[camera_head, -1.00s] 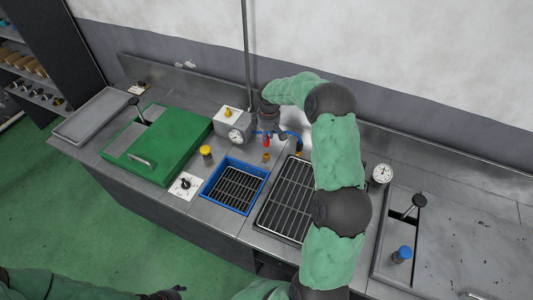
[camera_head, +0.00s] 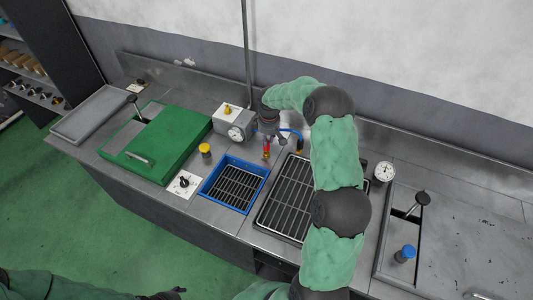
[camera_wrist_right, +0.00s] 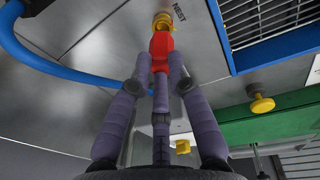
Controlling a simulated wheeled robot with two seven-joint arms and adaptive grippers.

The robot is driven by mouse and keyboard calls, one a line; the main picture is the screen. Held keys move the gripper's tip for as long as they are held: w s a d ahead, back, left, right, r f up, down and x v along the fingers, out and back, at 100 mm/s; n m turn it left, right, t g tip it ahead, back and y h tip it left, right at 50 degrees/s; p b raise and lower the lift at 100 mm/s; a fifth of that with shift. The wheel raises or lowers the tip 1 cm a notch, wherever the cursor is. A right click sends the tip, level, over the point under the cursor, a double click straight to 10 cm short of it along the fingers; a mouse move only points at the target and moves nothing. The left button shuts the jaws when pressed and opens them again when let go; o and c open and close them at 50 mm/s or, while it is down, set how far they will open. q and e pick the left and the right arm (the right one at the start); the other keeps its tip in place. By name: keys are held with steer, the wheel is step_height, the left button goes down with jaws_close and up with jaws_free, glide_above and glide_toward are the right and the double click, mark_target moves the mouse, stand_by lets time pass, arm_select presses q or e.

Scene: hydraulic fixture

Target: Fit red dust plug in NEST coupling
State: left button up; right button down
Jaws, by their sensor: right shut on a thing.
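The red dust plug (camera_head: 266,148) is held between the fingers of my right gripper (camera_head: 268,142). In the right wrist view, the fingers (camera_wrist_right: 160,78) close around the lower part of the plug (camera_wrist_right: 161,46). The plug's far end meets the brass NEST coupling (camera_wrist_right: 162,22), in line with it; how deep it sits is hidden. The NEST lettering shows beside the coupling. In the head view the coupling (camera_head: 266,156) stands on the bench just below the plug. My left gripper (camera_head: 168,294) shows only partly at the bottom edge, with its fingers unclear.
A blue hose (camera_head: 291,131) runs close to the right gripper. A gauge block (camera_head: 233,122) stands to the left. A blue-framed grate (camera_head: 206,193) and a larger dark grate (camera_head: 262,222) lie in front. A green lid (camera_head: 177,145) is further left.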

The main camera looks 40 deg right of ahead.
steer(key=shift+f+b, duration=0.7)
steer(key=shift+f, duration=0.5)
stand_by(0.6)
steer(key=shift+f+m+b, duration=0.15)
steer(key=shift+m+b, duration=0.35)
steer(key=shift+m, duration=0.2)
steer(key=m+b, duration=0.1)
steer(key=m, duration=0.1)
steer(key=m+b, duration=0.1)
steer(key=m, duration=0.2)
steer(key=shift+w+a+h+b, duration=0.2)
steer(key=shift+h+b, duration=0.1)
steer(key=shift+h, duration=0.1)
steer(key=m, duration=0.3)
steer(key=shift+r+m+g+b, duration=0.2)
steer(key=shift+m+g+b, duration=0.1)
steer(key=shift+b, duration=0.1)
steer(key=c, duration=1.6)
jaws_free()
steer(key=shift+m, duration=0.5)
steer(key=shift+c, duration=0.2)
steer(key=o, duration=0.5)
steer(key=shift+w+f, duration=0.1)
